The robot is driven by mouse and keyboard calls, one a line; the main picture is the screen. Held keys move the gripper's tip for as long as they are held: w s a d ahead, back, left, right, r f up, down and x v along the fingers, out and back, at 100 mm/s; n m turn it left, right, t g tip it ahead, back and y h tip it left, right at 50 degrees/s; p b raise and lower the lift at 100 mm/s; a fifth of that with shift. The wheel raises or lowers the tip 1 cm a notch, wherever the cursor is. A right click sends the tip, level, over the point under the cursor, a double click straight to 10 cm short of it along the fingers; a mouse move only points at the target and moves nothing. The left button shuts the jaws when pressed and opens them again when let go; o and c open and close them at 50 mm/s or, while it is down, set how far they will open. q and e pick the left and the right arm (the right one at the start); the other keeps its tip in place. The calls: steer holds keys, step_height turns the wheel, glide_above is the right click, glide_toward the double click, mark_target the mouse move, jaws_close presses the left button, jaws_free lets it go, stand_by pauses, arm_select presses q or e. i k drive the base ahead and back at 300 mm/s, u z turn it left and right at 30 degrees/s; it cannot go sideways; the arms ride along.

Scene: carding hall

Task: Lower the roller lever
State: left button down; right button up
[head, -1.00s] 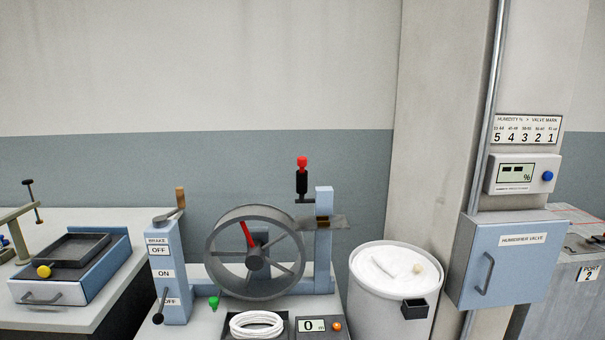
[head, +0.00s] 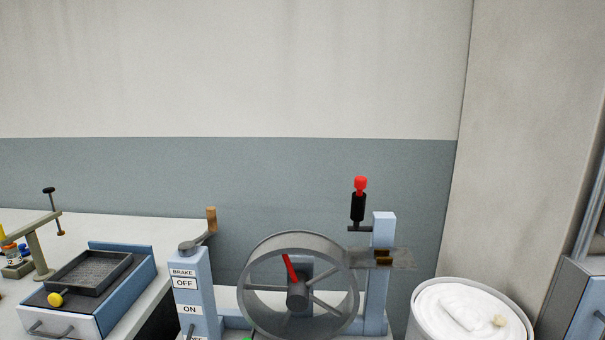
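The lever with a red knob and black grip (head: 358,204) stands upright beside the top of a light blue post (head: 382,270), right of a large grey spoked wheel (head: 298,287). No label names it as the roller lever. The wheel has one red spoke. A brake post (head: 190,275) with OFF and ON labels stands left of the wheel, with a wooden-handled crank (head: 211,220) on top. Its lower part is cut off by the picture's bottom edge. Neither of my grippers shows in the head view.
A white-filled drum (head: 470,312) stands at the right, before a pale pillar (head: 535,150). A blue-sided drawer unit (head: 128,290) with a dark tray (head: 90,274) and yellow knob (head: 55,300) sits on the left counter. A blue box (head: 580,305) shows at the right edge.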

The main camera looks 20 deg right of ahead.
mark_target(358, 198)
steer(key=z, duration=0.25)
steer(key=i, duration=1)
steer(key=z, duration=0.6)
